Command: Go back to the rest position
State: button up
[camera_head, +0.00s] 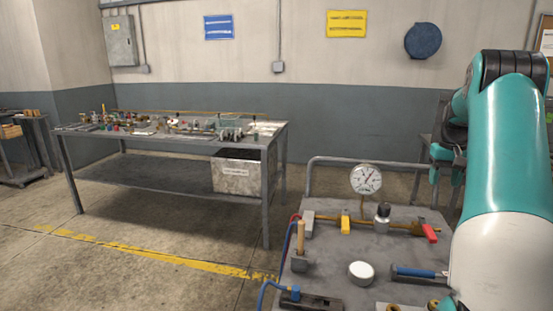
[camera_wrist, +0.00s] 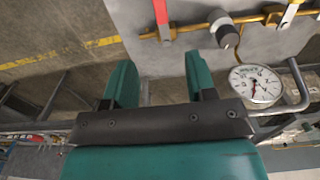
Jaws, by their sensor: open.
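My gripper (camera_wrist: 160,85) shows in the wrist view with its two teal fingers apart and nothing between them. It is open and held above the far edge of the metal cart (camera_wrist: 185,55), near the pipe fittings. In the head view my teal and white arm fills the right side, and my gripper is not clearly visible there. A round pressure gauge (camera_head: 366,179) stands at the cart's back, and it also shows in the wrist view (camera_wrist: 256,85) to the right of the fingers.
The cart top (camera_head: 330,262) carries a brass pipe with a yellow handle (camera_head: 345,224) and a red handle (camera_head: 429,232), a white round cap (camera_head: 361,273), and a blue-handled tool (camera_head: 418,272). A cluttered workbench (camera_head: 150,165) stands at the back left. Open floor lies between.

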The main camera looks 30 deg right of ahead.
jog(key=shift+w, duration=0.1)
jog(key=w+a+r+n, duration=0.2)
jog(key=w+a, duration=0.3)
jog(key=a, duration=0.2)
jog(key=w+a+r+n, duration=0.2)
jog(key=w+a, duration=0.2)
jog(key=a, duration=0.3)
jog(key=w+a+r+n+t+y, duration=0.15)
jog(key=a+n, duration=0.25)
jog(key=a, duration=1.6)
jog(key=s+a+r+n+y, duration=0.1)
jog(key=s+a+n, duration=0.15)
jog(key=a, duration=0.65)
jog(key=s+a+n, duration=0.2)
jog(key=s+a, duration=0.2)
jog(key=a, duration=0.5)
jog(key=s+a+f+n+g+y, duration=0.1)
jog(key=s+a+n, duration=0.2)
jog(key=s+a, duration=0.7)
jog(key=s, duration=0.4)
jog(key=shift+s+a+f+n+y, duration=0.25)
jog(key=shift+a+n+y, duration=0.05)
jog(key=shift+n+y, duration=0.05)
jog(key=shift+w+g, duration=0.1)
jog(key=shift+g, duration=0.15)
